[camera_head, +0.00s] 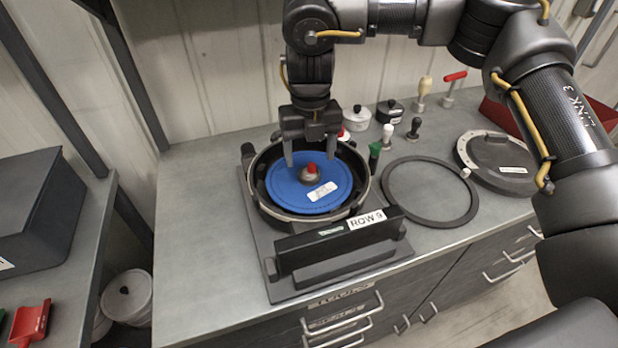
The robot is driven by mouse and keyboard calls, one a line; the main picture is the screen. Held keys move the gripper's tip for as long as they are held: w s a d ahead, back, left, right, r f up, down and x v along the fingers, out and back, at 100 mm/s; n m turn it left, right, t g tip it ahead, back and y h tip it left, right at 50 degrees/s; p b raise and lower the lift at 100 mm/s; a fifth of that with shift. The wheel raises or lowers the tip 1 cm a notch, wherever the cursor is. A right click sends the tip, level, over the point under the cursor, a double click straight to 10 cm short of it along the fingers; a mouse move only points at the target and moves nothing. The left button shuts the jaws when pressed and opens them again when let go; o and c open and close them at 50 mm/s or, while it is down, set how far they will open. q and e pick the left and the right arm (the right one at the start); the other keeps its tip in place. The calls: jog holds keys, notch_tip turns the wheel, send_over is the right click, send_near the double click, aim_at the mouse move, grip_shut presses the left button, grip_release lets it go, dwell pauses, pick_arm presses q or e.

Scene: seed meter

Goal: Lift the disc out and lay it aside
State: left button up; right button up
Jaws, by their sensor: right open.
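The blue disc (283,195) lies flat inside the round dark housing (264,208) of the seed meter on the bench. A small knob with a red top (311,170) stands at the disc's middle, and a white label (322,191) is on the disc. My right gripper (310,160) points down over the disc with its fingers apart, one on each side above the knob. It holds nothing that I can see. I cannot tell whether the fingertips touch the disc. My left gripper is not in view.
A dark ring (431,219) lies on the bench right of the housing, with a round grey cover (497,160) beyond it. Lidded pots (357,118) and small handled tools (413,128) stand behind. The bench left of the housing (195,230) is clear. A black box (38,205) sits on the left table.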

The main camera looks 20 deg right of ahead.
aim_at(310, 167)
jog(key=shift+s+f, duration=0.1)
jog(key=shift+f, duration=0.1)
notch_tip(310, 167, down, 5)
jog(key=shift+r+p, duration=0.1)
jog(key=shift+p, duration=0.5)
jog(key=c, duration=1)
jog(key=shift+c, duration=0.3)
